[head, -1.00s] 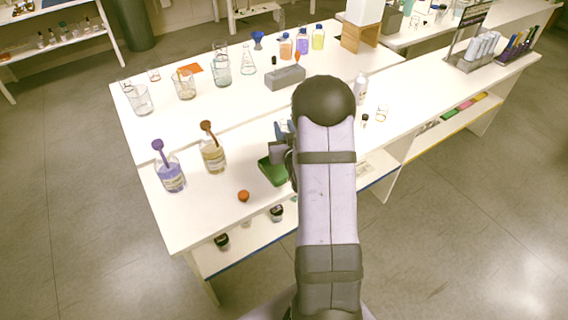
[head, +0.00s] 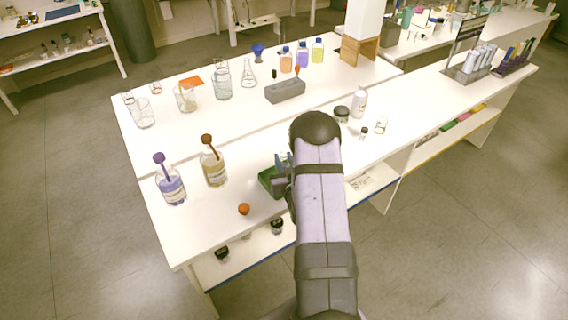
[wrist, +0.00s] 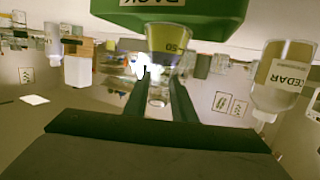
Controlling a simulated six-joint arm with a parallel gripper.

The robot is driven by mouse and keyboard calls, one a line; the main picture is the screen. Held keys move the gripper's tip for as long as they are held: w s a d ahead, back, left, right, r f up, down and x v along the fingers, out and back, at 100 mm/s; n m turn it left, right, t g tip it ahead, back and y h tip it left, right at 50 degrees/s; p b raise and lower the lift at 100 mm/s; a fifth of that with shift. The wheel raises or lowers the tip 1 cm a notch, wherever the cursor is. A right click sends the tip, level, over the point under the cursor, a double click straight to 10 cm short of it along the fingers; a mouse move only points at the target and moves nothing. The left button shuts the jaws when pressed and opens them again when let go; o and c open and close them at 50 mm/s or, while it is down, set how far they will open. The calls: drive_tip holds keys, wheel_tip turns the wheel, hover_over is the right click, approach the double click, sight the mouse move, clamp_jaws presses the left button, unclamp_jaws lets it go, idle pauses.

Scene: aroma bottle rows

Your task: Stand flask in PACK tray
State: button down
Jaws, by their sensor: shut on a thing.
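The green PACK tray (head: 267,178) sits on the near left part of the bench. In the wrist view, which looks upside down, the tray (wrist: 112,12) fills the top with its label partly cut off. My gripper (wrist: 159,88) is shut on a glass flask (wrist: 168,42) with yellow liquid. Its fingers are around the flask's narrower part, and its wide end overlaps the tray's edge. I cannot tell whether its base touches the tray floor. In the head view my gripper (head: 284,166) is at the tray, mostly hidden by my arm, and the flask is not clear.
A purple bottle (head: 171,188) and an amber bottle (head: 214,170) with stick stoppers stand left of the tray. The CEDAR bottle (wrist: 281,80) is close by in the wrist view. An orange ball-like stopper (head: 244,209) lies in front. A grey block (head: 285,90) stands behind.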

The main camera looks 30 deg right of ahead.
drive_tip(key=shift+f, duration=0.95)
drive_tip(key=shift+f, duration=0.1)
drive_tip(key=c, duration=1.5)
unclamp_jaws()
drive_tip(key=shift+o, duration=0.2)
drive_tip(key=shift+r, duration=0.2)
drive_tip(key=shift+s+a, duration=0.2)
drive_tip(key=shift+s, duration=0.45)
drive_tip(key=b+v, duration=0.2)
drive_tip(key=v, duration=0.8)
drive_tip(key=shift+s, duration=0.3)
